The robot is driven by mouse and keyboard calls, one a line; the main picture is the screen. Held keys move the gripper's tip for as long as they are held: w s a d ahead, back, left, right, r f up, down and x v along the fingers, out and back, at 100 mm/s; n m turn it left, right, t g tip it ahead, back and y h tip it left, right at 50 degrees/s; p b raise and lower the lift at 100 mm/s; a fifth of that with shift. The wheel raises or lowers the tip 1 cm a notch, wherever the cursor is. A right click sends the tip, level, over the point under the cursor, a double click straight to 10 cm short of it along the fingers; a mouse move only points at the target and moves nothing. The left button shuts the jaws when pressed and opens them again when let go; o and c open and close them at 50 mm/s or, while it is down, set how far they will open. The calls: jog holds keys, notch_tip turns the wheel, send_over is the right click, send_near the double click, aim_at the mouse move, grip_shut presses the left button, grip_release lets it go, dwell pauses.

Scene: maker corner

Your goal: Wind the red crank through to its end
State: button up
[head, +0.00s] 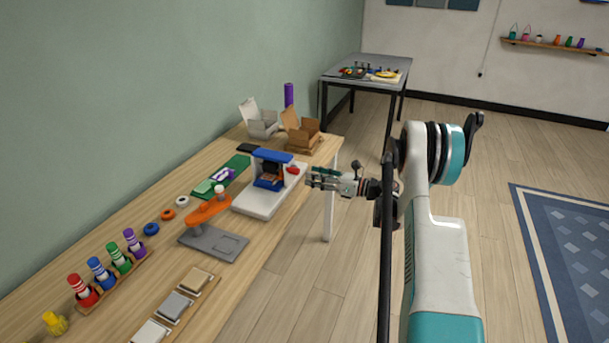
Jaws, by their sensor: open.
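The red crank (293,170) is a small red part on the right side of a blue-framed device (271,157) with a white base (247,204). The device stands near the right edge of the wooden table. My gripper (311,179) is open beside the crank, just to its right and slightly lower, with its fingers pointing left toward the device. I cannot tell whether a fingertip touches the crank. The crank's handle and its exact angle are too small to make out.
An orange-armed press (208,209) on a grey base stands in front of the device. Cardboard boxes (302,130) and a purple cylinder (289,95) stand behind it. Coloured bottles (101,273) line the left. Open floor (300,290) lies right of the table.

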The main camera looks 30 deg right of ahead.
jog(key=v, duration=0.6)
